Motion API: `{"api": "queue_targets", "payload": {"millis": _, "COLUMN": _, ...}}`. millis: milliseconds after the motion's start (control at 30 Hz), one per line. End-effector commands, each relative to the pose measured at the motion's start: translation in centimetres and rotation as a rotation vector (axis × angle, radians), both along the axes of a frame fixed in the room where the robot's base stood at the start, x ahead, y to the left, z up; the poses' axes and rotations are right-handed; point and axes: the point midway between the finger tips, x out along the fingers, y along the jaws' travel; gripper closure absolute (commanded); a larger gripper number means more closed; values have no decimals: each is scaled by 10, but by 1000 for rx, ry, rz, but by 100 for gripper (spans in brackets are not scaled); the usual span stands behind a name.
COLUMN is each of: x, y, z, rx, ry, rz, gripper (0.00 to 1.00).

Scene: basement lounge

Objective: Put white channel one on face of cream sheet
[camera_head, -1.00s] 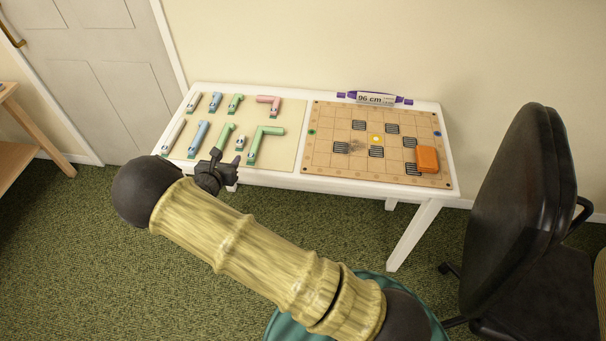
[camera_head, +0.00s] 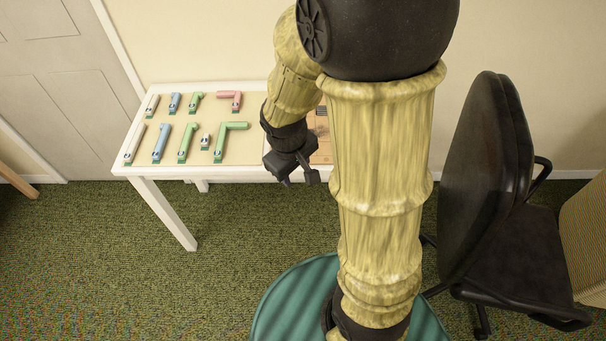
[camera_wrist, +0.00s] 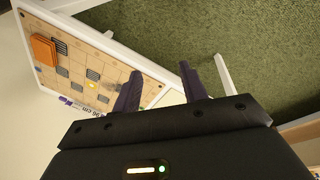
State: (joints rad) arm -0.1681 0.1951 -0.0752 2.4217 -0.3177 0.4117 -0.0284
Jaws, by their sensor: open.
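The cream sheet (camera_head: 192,122) lies on the left part of the white table, with several coloured channel pieces on it. Three pieces look white: a long one (camera_head: 134,145) at the front left, a shorter one (camera_head: 152,106) behind it, and a small one (camera_head: 205,141) between two green pieces. I cannot tell which is white channel one. My gripper (camera_head: 300,178) is open and empty, right of the sheet near the table's front edge. Its two dark fingers also show apart in the wrist view (camera_wrist: 160,80), with no channel between them.
The wrist view shows the tan grid board (camera_wrist: 107,77) with an orange block (camera_wrist: 43,49) and a purple-ended 96 cm marker (camera_wrist: 76,106). My arm hides most of the board in the head view. A black chair (camera_head: 487,170) stands right. Green carpet (camera_head: 90,250) is clear in front.

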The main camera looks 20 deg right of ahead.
Motion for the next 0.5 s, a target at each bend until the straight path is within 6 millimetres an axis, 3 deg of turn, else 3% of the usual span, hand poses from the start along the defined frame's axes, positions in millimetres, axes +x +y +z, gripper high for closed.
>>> {"api": "queue_targets", "payload": {"millis": 100, "x": -25, "y": -4, "z": 18, "rx": 116, "ry": -65, "rz": -218, "gripper": 57}}
{"api": "queue_targets", "payload": {"millis": 200, "x": -37, "y": -5, "z": 25, "rx": 175, "ry": -98, "rz": -337, "gripper": 57}}
{"api": "queue_targets", "payload": {"millis": 500, "x": -42, "y": -4, "z": 27, "rx": 202, "ry": -112, "rz": -389, "gripper": 57}}
